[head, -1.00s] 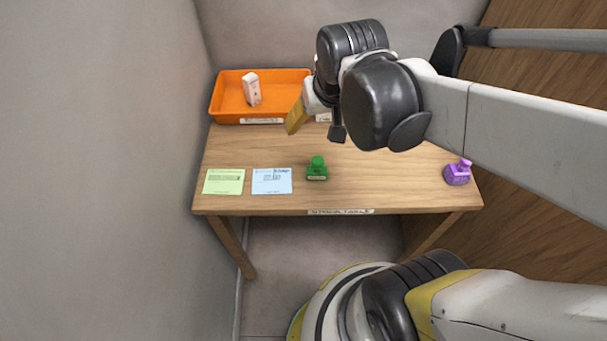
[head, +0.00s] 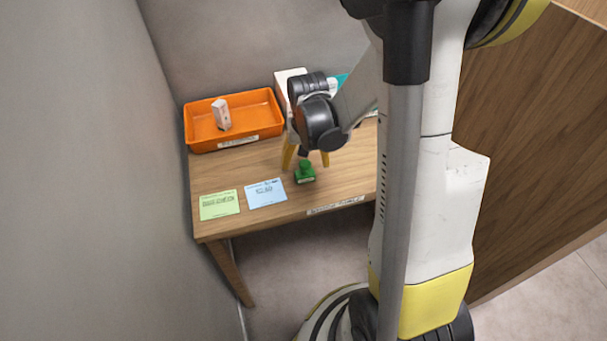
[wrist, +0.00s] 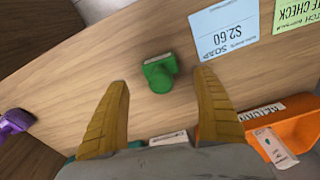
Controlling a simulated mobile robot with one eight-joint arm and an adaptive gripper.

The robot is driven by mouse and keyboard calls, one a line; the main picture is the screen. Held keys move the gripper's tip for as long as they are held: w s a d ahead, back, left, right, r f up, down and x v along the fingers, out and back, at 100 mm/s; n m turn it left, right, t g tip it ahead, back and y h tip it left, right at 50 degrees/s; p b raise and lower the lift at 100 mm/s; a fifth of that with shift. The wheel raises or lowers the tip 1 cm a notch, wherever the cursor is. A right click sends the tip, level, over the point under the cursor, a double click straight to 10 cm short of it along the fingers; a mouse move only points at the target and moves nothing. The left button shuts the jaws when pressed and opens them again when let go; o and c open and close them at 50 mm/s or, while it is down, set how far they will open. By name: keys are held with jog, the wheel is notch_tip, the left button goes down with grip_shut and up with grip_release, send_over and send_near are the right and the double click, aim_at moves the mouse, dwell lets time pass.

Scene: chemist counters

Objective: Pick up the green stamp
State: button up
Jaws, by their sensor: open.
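The green stamp (head: 305,173) stands upright on the wooden table, right of the blue card, in the head view. In the wrist view the green stamp (wrist: 160,74) lies ahead of the fingertips, about midway between them. My gripper (head: 305,160) is open and empty, with its two yellow fingers spread just behind and above the stamp. Neither finger visibly touches the stamp.
A blue price card (head: 266,193) and a green card (head: 219,205) lie left of the stamp. A purple stamp (wrist: 14,122) stands farther along the table. A wall borders the left side.

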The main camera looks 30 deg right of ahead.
aim_at(305, 172)
jog(key=f+b, duration=0.2)
jog(key=f, duration=0.1)
jog(key=f+b, duration=0.1)
jog(key=f, duration=0.1)
jog(key=shift+w+f, duration=0.15)
jog(key=shift+w, duration=0.1)
jog(key=c, duration=1.3)
jog(key=shift+r, duration=0.25)
jog(key=shift+r+p, duration=0.3)
jog(key=shift+p, duration=0.1)
jog(key=r, duration=0.1)
jog(key=r+p, duration=0.2)
jog(key=r, duration=0.1)
jog(key=shift+s+d, duration=0.1)
jog(key=shift+d, duration=0.2)
jog(key=s+d+r+p, duration=0.1)
jog(key=d+r, duration=0.1)
jog(key=d, duration=0.1)
jog(key=s+d+r+p, duration=0.1)
jog(key=d+r, duration=0.1)
jog(key=d, duration=0.2)
jog(key=s+d+r+p, duration=0.1)
jog(key=d+r, duration=0.1)
jog(key=d, duration=0.1)
jog(key=shift+s+d+p, duration=0.2)
jog(key=shift+d+p, duration=0.1)
jog(key=shift+p, duration=0.05)
